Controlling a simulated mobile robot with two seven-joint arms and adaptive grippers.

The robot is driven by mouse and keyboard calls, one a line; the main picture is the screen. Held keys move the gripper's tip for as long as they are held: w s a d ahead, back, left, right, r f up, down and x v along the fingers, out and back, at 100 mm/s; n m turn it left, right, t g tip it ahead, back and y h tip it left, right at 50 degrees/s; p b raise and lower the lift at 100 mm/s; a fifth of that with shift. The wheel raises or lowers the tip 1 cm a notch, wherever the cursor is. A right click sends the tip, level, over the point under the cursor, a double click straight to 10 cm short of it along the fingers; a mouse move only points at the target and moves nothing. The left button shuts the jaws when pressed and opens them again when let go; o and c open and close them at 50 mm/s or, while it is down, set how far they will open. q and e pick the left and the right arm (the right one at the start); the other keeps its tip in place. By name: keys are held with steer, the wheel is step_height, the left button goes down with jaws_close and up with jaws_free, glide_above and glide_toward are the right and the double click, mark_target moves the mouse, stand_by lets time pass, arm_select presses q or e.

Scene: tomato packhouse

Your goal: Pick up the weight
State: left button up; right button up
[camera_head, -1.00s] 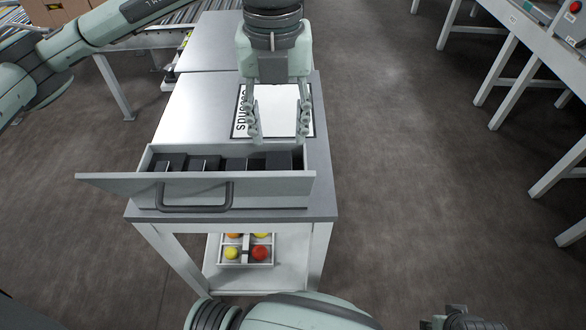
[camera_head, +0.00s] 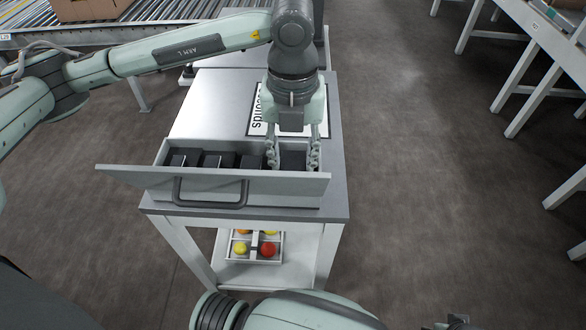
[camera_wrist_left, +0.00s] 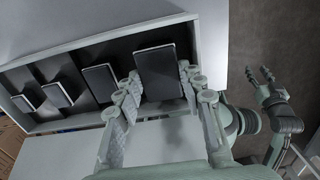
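Several dark rectangular weights lie in a row in an open grey drawer (camera_head: 240,187). The rightmost weight (camera_head: 293,160) is also the largest in the left wrist view (camera_wrist_left: 162,72). My left gripper (camera_head: 293,163) points down into the drawer's right end, its fingers apart on either side of that weight. In the left wrist view my left gripper (camera_wrist_left: 160,97) straddles its near part; I cannot tell whether the fingers touch it. My right gripper (camera_wrist_left: 262,75) shows at the right of the left wrist view, its fingers apart and empty.
The drawer belongs to a grey-topped table (camera_head: 215,100) bearing a printed sign (camera_head: 258,120). A divided tray (camera_head: 254,258) with coloured fruit sits on the shelf below. A roller conveyor (camera_head: 170,28) runs behind. White-legged tables (camera_head: 545,75) stand right, across clear floor.

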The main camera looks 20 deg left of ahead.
arm_select(q)
jaws_close()
steer(key=shift+w+r, duration=0.1)
steer(key=shift+r, duration=0.1)
